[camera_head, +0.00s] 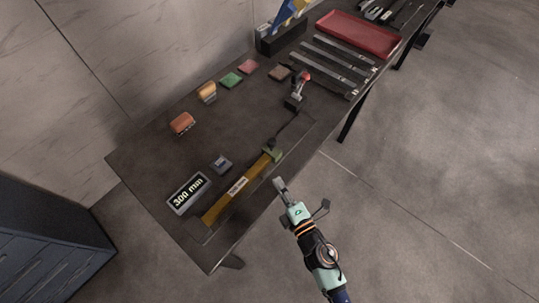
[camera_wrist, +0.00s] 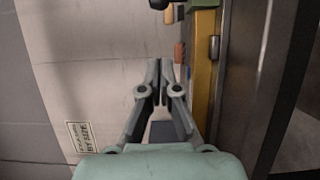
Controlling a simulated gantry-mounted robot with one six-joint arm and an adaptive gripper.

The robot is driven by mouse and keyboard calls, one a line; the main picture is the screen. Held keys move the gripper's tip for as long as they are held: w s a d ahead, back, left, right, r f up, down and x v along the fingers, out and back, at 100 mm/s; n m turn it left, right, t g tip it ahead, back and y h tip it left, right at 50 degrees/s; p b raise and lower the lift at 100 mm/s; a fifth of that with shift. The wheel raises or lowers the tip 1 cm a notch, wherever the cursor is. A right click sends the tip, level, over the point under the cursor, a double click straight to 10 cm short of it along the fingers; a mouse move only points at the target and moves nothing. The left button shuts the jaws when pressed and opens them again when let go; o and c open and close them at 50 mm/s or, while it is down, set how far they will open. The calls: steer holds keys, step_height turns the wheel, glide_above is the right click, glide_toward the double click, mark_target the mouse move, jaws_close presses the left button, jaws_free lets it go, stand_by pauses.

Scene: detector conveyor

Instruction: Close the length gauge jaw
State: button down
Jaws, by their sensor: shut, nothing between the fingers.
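The length gauge is a long yellow bar (camera_head: 221,208) lying along the front part of the dark table in the head view. A green block (camera_head: 273,154), which looks like its jaw, sits at the bar's far end. A display reading "300 mm" (camera_head: 187,193) stands beside the bar's near end. My gripper (camera_head: 281,184) is shut and empty, just off the table's front edge, to the right of the bar and apart from it. In the wrist view my gripper (camera_wrist: 160,65) has its fingers together, with the yellow bar (camera_wrist: 203,75) to their right and part of the green block (camera_wrist: 204,3) at the top.
Colored pads and blocks (camera_head: 182,122) lie along the table's back edge. Metal bars (camera_head: 330,65) and a red tray (camera_head: 358,33) are at the far end. A small grey block (camera_head: 221,164) lies near the display.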

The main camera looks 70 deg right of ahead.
mark_target(272, 148)
steer(key=p+x, duration=0.1)
steer(key=x, duration=0.6)
steer(key=shift+w+d+r, duration=0.1)
steer(key=shift+w+d, duration=0.2)
steer(key=d, duration=0.2)
steer(key=shift+s+d, duration=0.15)
steer(key=shift+d, duration=0.7)
